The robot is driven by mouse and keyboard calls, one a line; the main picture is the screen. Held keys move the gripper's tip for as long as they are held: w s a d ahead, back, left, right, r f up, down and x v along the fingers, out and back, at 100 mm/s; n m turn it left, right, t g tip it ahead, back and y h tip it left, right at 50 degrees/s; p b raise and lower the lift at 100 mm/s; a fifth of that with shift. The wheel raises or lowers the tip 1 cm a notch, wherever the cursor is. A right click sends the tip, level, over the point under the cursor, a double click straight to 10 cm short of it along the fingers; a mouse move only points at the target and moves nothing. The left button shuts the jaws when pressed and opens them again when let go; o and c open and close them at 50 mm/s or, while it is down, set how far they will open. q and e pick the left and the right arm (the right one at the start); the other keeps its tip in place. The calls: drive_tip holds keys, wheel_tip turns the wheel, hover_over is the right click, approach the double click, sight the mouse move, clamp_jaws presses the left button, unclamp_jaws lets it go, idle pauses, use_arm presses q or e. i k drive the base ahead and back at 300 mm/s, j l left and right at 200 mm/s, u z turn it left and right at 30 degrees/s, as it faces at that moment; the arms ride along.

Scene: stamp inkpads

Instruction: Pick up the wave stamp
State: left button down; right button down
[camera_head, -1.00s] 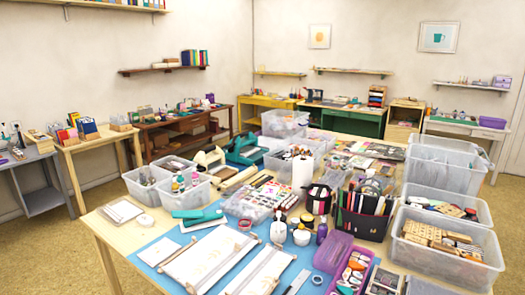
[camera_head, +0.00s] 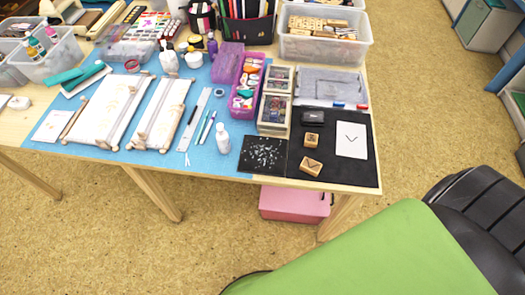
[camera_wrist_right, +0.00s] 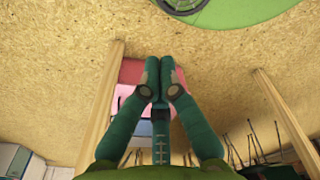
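Two small wooden block stamps lie on a black mat (camera_head: 362,178) at the table's right front corner. The nearer stamp (camera_head: 311,165) is turned at an angle and has a dark mark on top. The farther stamp (camera_head: 312,140) is smaller in view, and its mark is too small to read. I cannot tell for certain which is the wave stamp. My right gripper (camera_wrist_right: 160,65) shows only in the right wrist view, its fingertips together with nothing between them, over the floor below the table. My left gripper is not in view.
A dark inkpad (camera_head: 312,118) and a white card (camera_head: 351,140) with a V-like mark share the mat. A speckled black square (camera_head: 263,154) and small drawers (camera_head: 273,112) adjoin it. A white bottle (camera_head: 222,138) stands left. A pink box (camera_head: 295,204) is below the table.

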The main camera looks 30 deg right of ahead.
sight(310, 166)
drive_tip(key=z, duration=1.35)
drive_tip(key=i+j+z, duration=0.1)
drive_tip(key=j+z, duration=0.15)
drive_tip(key=j, duration=0.3)
